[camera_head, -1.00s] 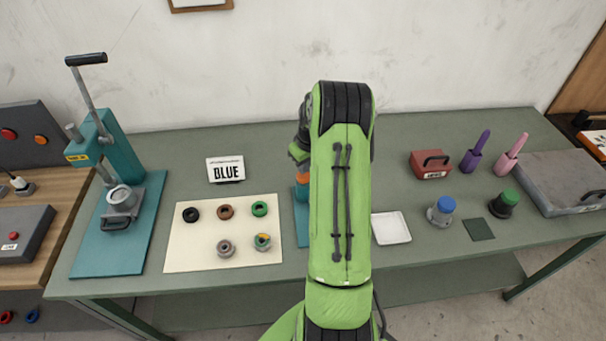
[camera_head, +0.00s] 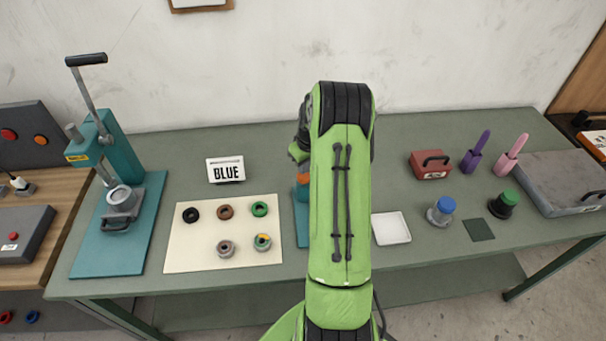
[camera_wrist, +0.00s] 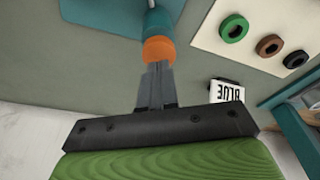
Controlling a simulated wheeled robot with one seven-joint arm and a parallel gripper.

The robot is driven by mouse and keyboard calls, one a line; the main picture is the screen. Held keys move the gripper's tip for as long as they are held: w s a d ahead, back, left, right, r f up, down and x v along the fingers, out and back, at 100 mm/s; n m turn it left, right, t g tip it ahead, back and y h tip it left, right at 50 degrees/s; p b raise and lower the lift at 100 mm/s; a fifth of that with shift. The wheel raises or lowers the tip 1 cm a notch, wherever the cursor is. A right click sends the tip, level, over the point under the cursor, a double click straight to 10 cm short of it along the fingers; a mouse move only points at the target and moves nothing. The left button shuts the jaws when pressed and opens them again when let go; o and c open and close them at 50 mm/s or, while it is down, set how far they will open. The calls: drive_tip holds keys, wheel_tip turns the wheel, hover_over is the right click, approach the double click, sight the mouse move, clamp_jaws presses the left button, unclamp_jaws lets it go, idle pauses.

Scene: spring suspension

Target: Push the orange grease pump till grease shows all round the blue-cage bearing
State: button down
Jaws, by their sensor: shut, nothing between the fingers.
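My gripper (camera_wrist: 157,68) is shut, with its fingertips at the orange grease pump (camera_wrist: 159,49) in the wrist view. They look to be touching its top, with nothing between the fingers. In the head view my arm covers most of this station; only a bit of the orange pump (camera_head: 302,179) and teal base (camera_head: 302,232) show. I cannot make out the blue-cage bearing or any grease around it.
A cream mat (camera_head: 190,258) left of the station holds several rings and bearings. A sign (camera_head: 226,170) reading BLUE stands behind it. A teal lever press (camera_head: 122,160) is far left.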

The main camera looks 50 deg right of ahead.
sight(304, 176)
idle(0.4)
drive_tip(key=shift+f+b, duration=1.15)
drive_tip(key=shift+f, duration=0.25)
wheel_tip(304, 176, up, 9)
drive_tip(key=p, duration=0.5)
drive_tip(key=shift+p, duration=0.35)
drive_tip(key=shift+f, duration=0.1)
